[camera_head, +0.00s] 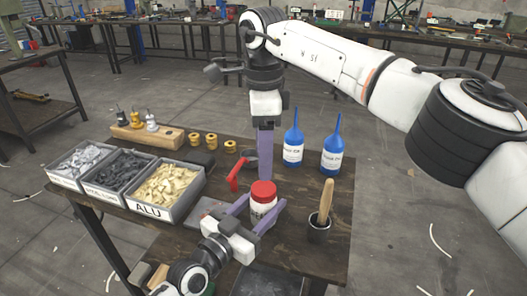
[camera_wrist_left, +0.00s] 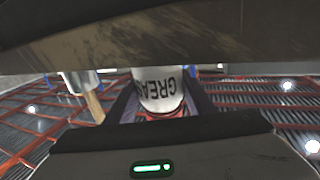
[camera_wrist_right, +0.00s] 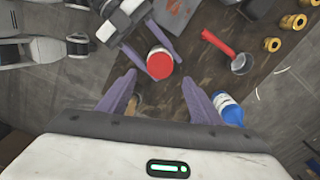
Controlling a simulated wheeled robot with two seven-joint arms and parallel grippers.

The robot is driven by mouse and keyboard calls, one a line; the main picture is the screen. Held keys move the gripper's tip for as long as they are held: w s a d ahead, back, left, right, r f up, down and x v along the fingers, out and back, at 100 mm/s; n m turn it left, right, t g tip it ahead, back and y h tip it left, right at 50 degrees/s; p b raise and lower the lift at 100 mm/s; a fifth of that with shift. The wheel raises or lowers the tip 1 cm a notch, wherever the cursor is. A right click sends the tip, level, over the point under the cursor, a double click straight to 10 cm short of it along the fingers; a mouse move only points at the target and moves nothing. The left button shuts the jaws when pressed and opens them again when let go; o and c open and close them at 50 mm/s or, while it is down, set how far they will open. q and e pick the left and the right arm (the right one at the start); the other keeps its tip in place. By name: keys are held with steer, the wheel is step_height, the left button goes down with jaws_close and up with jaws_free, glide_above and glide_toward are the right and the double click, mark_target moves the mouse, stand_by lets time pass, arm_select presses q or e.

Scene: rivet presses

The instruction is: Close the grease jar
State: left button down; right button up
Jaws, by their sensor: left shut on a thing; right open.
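The white grease jar (camera_head: 262,208) stands upright near the middle of the table with its red lid (camera_head: 263,190) on top. I cannot tell whether the lid is tightened. My left gripper (camera_head: 256,211) is shut around the jar's body from the front. The jar's upside-down lettering (camera_wrist_left: 160,88) shows between its fingers in the left wrist view. My right gripper (camera_head: 265,178) is open and empty, pointing down above and behind the jar. In the right wrist view, the lid (camera_wrist_right: 159,63) lies beyond the open fingers (camera_wrist_right: 159,90), touching neither.
A red-handled tool (camera_head: 238,172) lies just left of the jar. A dark cup with a wooden-handled item (camera_head: 319,230) stands right of it. Two blue bottles (camera_head: 293,150) stand behind. Rivet bins (camera_head: 168,187) and brass pieces (camera_head: 211,141) are at left.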

mark_target(263, 188)
steer(key=shift+f, duration=4)
steer(key=shift+c, duration=0.4)
steer(key=c, duration=1)
steer(key=m, duration=0.3)
steer(key=shift+c, duration=0.2)
steer(key=m, duration=0.4)
steer(key=shift+m, duration=0.3)
steer(key=m, duration=0.7)
steer(key=o, duration=1.3)
steer(key=shift+c, duration=0.2)
